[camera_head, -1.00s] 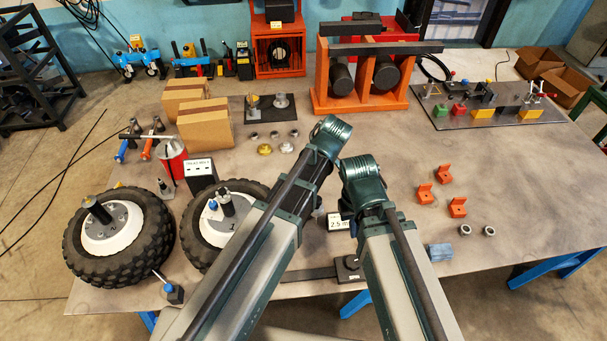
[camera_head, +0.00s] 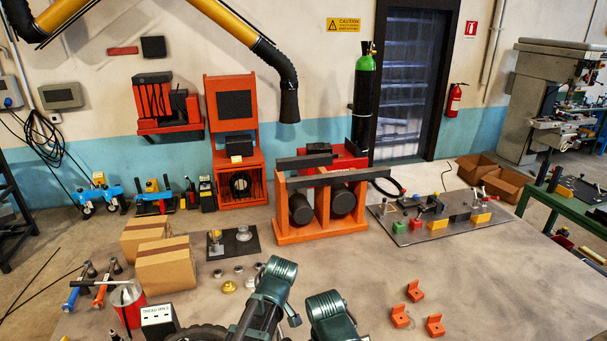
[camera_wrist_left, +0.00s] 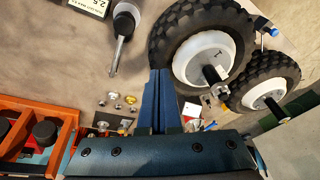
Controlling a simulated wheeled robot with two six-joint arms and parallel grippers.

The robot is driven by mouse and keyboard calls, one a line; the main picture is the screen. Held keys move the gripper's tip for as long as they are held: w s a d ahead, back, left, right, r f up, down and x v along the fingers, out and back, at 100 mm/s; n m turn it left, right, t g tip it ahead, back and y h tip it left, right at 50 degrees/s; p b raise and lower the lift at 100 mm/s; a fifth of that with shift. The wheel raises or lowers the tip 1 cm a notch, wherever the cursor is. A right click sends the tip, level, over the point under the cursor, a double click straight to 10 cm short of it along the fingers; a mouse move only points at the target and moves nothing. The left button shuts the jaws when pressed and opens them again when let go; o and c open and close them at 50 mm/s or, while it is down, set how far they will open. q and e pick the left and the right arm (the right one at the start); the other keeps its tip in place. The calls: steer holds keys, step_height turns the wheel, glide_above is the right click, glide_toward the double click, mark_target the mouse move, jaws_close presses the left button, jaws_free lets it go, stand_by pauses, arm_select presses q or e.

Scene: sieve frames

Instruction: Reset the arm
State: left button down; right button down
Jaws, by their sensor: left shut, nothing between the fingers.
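My left gripper (camera_wrist_left: 159,80) shows in the left wrist view with its two dark blue fingers together and nothing between them. It is beside a black knobbly tyre with a white hub (camera_wrist_left: 203,57); I cannot tell the gap between them. A second wheel (camera_wrist_left: 263,92) lies farther right. In the head view, the upper links of both my arms rise at the bottom edge, side by side, and hide part of the table. Neither gripper shows in the head view, and my right gripper is in no frame.
The bench (camera_head: 480,285) carries cardboard boxes (camera_head: 167,265), an orange stand with black cylinders (camera_head: 322,205), a dark board with small coloured blocks (camera_head: 435,222) and several orange brackets (camera_head: 415,291). Small metal rings (camera_head: 239,270) lie left of my arms. The right side of the bench is mostly clear.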

arm_select(q)
steer(key=s+a+m+h, duration=0.2)
steer(key=s+a+m, duration=0.45)
steer(key=m, duration=0.25)
steer(key=s+d+f+m+b, duration=0.1)
steer(key=s+d+f+b, duration=0.1)
steer(key=f+b, duration=0.5)
steer(key=s+d+f+m+g+b, duration=0.1)
steer(key=s+d+f+m+b, duration=0.1)
steer(key=d+f+b, duration=0.3)
steer(key=s+d+f+m+b, duration=0.1)
steer(key=d+f+b, duration=0.3)
steer(key=f+b, duration=0.5)
steer(key=shift+s+f+g+y, duration=0.3)
steer(key=shift+s+f, duration=0.15)
steer(key=shift+s, duration=0.15)
steer(key=shift+d, duration=0.1)
